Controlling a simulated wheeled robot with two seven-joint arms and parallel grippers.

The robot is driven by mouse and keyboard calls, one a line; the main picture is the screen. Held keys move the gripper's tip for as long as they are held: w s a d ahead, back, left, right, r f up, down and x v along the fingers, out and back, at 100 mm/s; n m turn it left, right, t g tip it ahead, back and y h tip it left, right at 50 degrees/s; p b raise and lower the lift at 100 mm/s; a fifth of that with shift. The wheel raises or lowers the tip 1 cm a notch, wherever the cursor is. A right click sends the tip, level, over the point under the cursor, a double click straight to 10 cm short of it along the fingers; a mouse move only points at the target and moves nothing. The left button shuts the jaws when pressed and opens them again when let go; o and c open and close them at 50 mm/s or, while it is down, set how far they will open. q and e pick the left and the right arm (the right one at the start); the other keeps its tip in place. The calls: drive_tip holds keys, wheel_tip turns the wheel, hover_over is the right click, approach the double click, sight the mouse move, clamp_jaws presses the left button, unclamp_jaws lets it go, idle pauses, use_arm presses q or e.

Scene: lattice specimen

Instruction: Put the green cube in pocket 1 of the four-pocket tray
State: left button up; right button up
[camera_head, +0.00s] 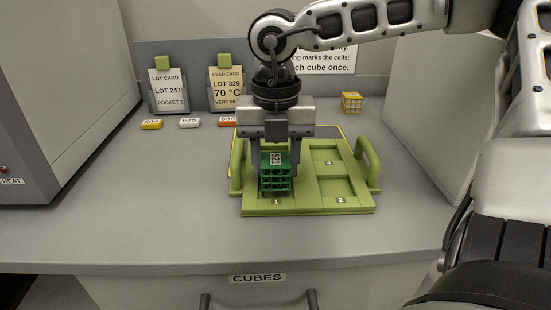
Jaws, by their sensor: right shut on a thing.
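The green cube (277,181) is an open lattice with a number label on its top. My right gripper (277,165) points down and is shut on it, one finger on each side. The cube is over the front left pocket of the green four-pocket tray (310,210); I cannot tell whether it touches the pocket floor. The front right pocket is marked 2 and the back right one 4; both look empty. The gripper hides most of the back left pocket. My left gripper is not in view.
A yellow lattice cube (351,103) stands behind the tray. Handles (368,165) rise at the tray's sides. The left counter is clear.

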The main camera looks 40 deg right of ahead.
sight(276, 159)
drive_tip(key=shift+f+b, duration=0.1)
drive_tip(key=shift+b, duration=0.2)
idle(0.4)
drive_tip(key=shift+f+b, duration=0.95)
drive_tip(key=shift+b, duration=0.25)
idle(0.7)
drive_tip(key=o, duration=1.5)
drive_tip(key=shift+r, duration=0.15)
drive_tip(key=shift+r+p, duration=1.5)
drive_tip(key=shift+r, duration=0.95)
